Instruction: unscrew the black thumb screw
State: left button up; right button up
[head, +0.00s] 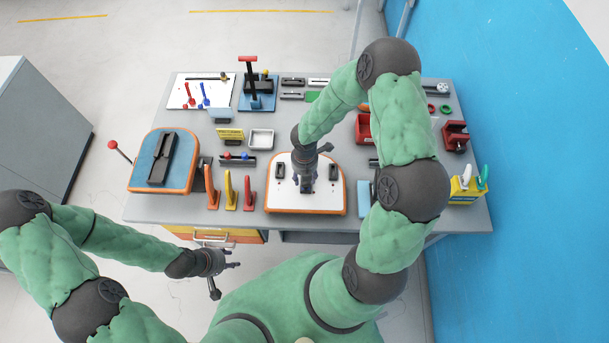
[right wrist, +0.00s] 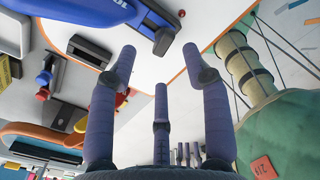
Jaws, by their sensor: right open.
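A white board with an orange rim (head: 285,203) lies at the front middle of the grey table, with a small black fitting on its left (head: 280,170) and another on its right (head: 333,173). My right gripper (head: 305,188) hangs over the middle of this board, pointing down. In the right wrist view its fingers (right wrist: 160,75) are spread open with nothing between them. I cannot single out the black thumb screw in either view; the right gripper hides the board's middle. My left gripper (head: 232,262) is off the table's front edge, empty; its finger opening is unclear.
A blue board with a black slot (head: 160,158) sits at the left. Orange, yellow and red upright pieces (head: 230,190) stand just left of the white board. A blue block (head: 364,196) is right of it. A yellow tool holder (head: 467,190) stands at the right edge.

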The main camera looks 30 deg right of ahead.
jog(key=shift+f+m+b, duration=0.1)
jog(key=shift+m+b, duration=0.55)
jog(key=shift+m, duration=0.25)
jog(key=shift+m+b, duration=0.6)
jog(key=shift+m, duration=0.5)
jog(key=shift+w+d+m+b, duration=0.1)
jog(key=shift+m+b, duration=0.7)
jog(key=shift+m, duration=0.3)
jog(key=shift+m+b, duration=0.5)
jog(key=shift+m, duration=0.4)
